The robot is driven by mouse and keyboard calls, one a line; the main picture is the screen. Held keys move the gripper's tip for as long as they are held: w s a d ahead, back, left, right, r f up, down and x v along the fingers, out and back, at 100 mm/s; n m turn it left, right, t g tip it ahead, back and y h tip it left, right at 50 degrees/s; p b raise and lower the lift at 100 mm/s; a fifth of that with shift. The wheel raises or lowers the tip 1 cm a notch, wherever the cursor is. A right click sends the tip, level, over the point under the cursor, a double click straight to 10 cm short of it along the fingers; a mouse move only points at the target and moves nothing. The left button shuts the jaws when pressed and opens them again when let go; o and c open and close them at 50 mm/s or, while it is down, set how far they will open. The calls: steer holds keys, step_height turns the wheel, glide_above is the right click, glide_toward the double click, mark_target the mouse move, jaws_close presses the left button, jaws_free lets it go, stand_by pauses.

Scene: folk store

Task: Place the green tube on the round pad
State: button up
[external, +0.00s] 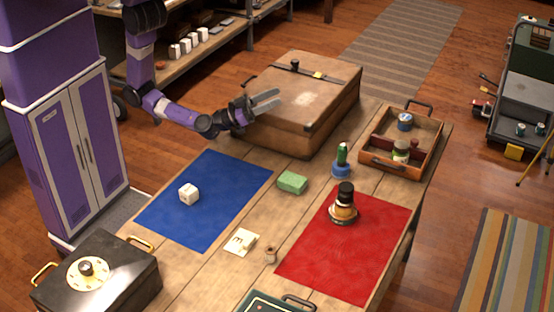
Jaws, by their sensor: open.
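No separate bare round pad can be made out.
A brown case (305,97) stands at the back, and a wooden tray (379,163) with jars at the right. A green block (292,182) lies mid-table. A blue mat (220,185) holds a white die; a red mat (375,250) holds a black-topped object (345,194).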

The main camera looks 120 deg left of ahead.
steer(key=s+d+f+m+g+h, duration=0.2)
steer(key=s+d+h, duration=0.4)
steer(key=s, duration=0.5)
steer(key=s+d+f+m+g+h, duration=0.2)
steer(key=s+d+h, duration=0.4)
steer(key=s, duration=0.6)
steer(key=d+f+m, duration=0.1)
steer(key=d+m, duration=0.1)
steer(key=shift+s+d+m+h, duration=0.15)
steer(key=shift+s+m+h, duration=0.1)
steer(key=shift+m+h, duration=0.05)
